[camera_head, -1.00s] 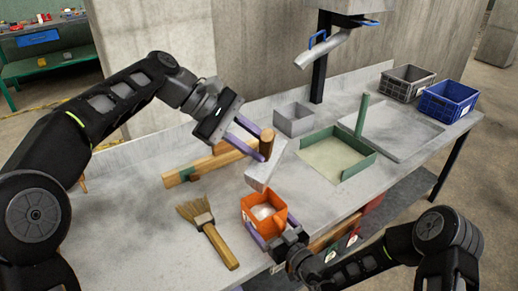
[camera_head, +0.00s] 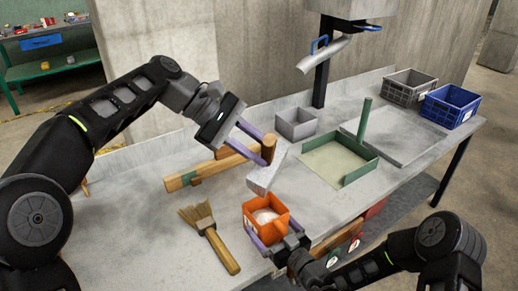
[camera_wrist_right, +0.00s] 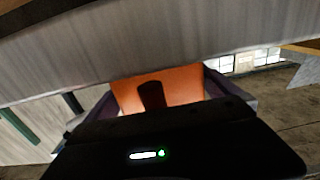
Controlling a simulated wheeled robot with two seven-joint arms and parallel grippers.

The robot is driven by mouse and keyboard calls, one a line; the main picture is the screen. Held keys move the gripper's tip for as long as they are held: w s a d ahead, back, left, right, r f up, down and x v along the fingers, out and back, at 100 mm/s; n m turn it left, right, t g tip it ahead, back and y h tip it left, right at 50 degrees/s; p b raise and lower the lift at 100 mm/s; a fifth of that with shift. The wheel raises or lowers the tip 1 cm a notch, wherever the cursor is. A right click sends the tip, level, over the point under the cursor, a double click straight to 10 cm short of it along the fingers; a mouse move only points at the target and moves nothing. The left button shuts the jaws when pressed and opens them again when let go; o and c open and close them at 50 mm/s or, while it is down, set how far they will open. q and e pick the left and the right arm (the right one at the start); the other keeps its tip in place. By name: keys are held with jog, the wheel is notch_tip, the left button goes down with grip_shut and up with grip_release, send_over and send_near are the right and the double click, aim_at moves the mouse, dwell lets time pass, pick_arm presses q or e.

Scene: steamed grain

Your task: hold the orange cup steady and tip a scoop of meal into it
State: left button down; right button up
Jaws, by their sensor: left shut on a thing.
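The orange cup (camera_head: 281,225) stands at the table's front edge with pale meal (camera_head: 265,216) in it. My right gripper (camera_head: 276,231) has its purple fingers against the cup's sides; the cup's orange wall (camera_wrist_right: 180,88) shows between the fingers in the right wrist view. My left gripper (camera_head: 262,146) is shut on the wooden handle of a metal scoop (camera_head: 267,176). The scoop hangs tilted downward just above and behind the cup.
A green-walled tray (camera_head: 359,174) of pale meal lies to the right, with a grey square box (camera_head: 295,124) behind it. A brush (camera_head: 218,243) lies front left, wooden pieces (camera_head: 205,172) behind it. Grey (camera_head: 408,84) and blue (camera_head: 449,104) crates stand far right.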

jog(key=v, duration=1.2)
jog(key=shift+w+a, duration=0.1)
jog(key=x, duration=1.1)
jog(key=shift+w+a, duration=0.2)
jog(key=shift+w, duration=0.15)
